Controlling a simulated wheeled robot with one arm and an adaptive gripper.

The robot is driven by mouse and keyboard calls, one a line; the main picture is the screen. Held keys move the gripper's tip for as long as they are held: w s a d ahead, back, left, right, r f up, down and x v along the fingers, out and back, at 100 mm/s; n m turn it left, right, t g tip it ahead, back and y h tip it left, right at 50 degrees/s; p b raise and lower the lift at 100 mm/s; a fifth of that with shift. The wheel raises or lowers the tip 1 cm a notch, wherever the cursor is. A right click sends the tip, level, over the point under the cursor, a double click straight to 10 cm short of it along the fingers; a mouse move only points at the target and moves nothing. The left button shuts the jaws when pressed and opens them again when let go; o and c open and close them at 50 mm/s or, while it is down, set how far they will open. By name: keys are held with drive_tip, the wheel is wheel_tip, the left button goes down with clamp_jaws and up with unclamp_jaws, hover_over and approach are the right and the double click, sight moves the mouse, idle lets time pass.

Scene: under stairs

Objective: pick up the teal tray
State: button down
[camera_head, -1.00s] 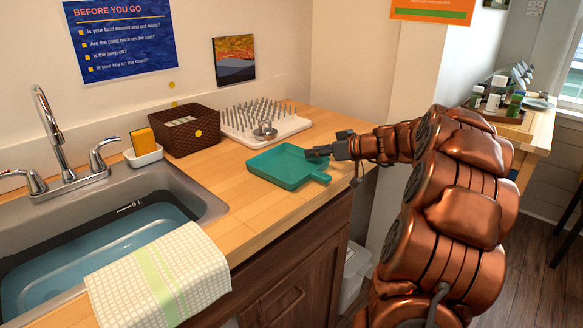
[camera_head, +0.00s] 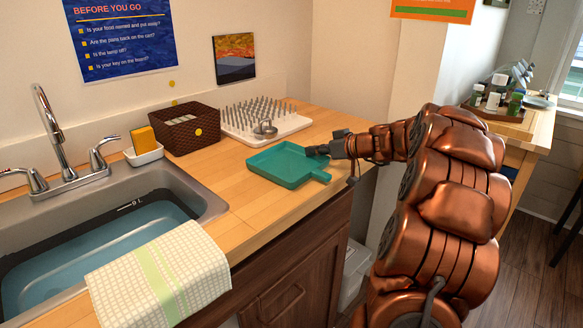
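The teal tray (camera_head: 285,167) lies flat on the wooden counter, right of the sink, with its short handle toward the front right. My gripper (camera_head: 316,151) reaches in from the right, and its fingertips are at the tray's right rim. The fingers look small and dark here. I cannot tell whether they are parted, closed on the rim or only beside it.
A white spiked drying rack (camera_head: 290,127) with a metal piece stands behind the tray. A brown basket (camera_head: 186,140) and a sponge holder (camera_head: 146,154) are to the left. The sink (camera_head: 130,235) with a draped towel (camera_head: 160,275) is at front left. Bare counter (camera_head: 225,178) lies between.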

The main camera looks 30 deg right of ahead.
drive_tip(key=shift+r, duration=0.1)
drive_tip(key=shift+s+r, duration=0.1)
drive_tip(key=shift+r, duration=1.6)
drive_tip(key=s+a+b, duration=0.1)
drive_tip(key=s+a, duration=0.3)
drive_tip(key=s, duration=0.2)
drive_tip(key=s+a+r+b, duration=0.1)
drive_tip(key=s+a, duration=0.3)
drive_tip(key=s, duration=0.3)
drive_tip(key=shift+s+a+r, duration=0.2)
drive_tip(key=shift+s, duration=0.05)
